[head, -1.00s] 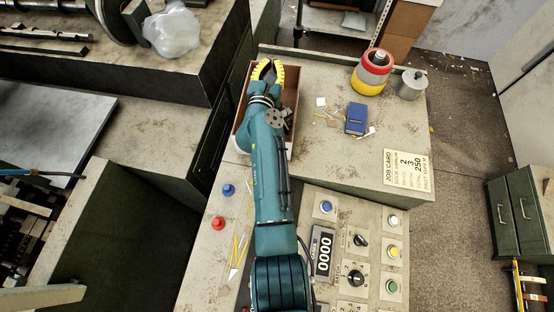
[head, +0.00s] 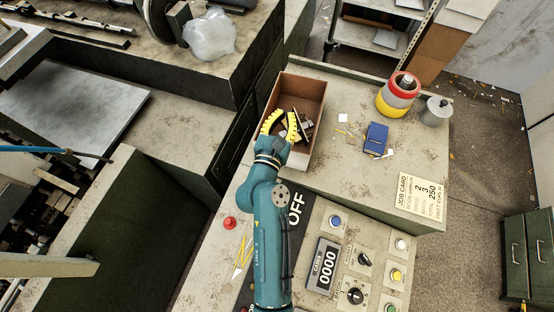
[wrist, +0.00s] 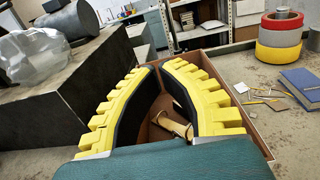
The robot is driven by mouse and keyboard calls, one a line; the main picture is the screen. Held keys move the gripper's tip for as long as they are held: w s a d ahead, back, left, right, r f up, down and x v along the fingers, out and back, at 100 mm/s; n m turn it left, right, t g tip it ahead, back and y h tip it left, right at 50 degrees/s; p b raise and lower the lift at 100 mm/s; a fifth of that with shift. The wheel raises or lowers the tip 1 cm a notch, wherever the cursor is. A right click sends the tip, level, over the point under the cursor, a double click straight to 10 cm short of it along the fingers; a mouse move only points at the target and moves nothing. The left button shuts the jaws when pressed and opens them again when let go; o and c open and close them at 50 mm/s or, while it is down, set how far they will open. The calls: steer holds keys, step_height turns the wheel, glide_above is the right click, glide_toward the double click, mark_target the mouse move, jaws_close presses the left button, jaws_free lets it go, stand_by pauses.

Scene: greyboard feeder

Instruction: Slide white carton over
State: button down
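I see no carton that is clearly white. An open-topped brown box (head: 316,92) stands on the bench, and its rim also shows in the wrist view (wrist: 262,143). Several dark and tan scraps lie inside it. My gripper (head: 285,113) is over the box's near left part, with its yellow toothed fingers curved inward. A tan piece (wrist: 175,122) shows between and beyond the fingers. The fingers and arm hide part of the box's near end.
Right of the box are a blue block (head: 376,138), paper scraps, a red-and-yellow ringed stack (head: 396,95) and a metal canister (head: 435,111). A control panel with a counter (head: 323,266) is nearer. A clear bag (head: 208,36) sits on the machine at left.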

steer(key=v, duration=0.8)
steer(key=f+b, duration=0.3)
steer(key=f, duration=0.4)
steer(key=f+b, duration=0.4)
steer(key=f, duration=0.4)
steer(key=shift+w+f, duration=0.25)
steer(key=shift+f, duration=0.05)
steer(key=shift+w+d+r, duration=0.15)
steer(key=shift+w+r, duration=0.15)
steer(key=shift+w, duration=0.25)
steer(key=shift+s, duration=0.1)
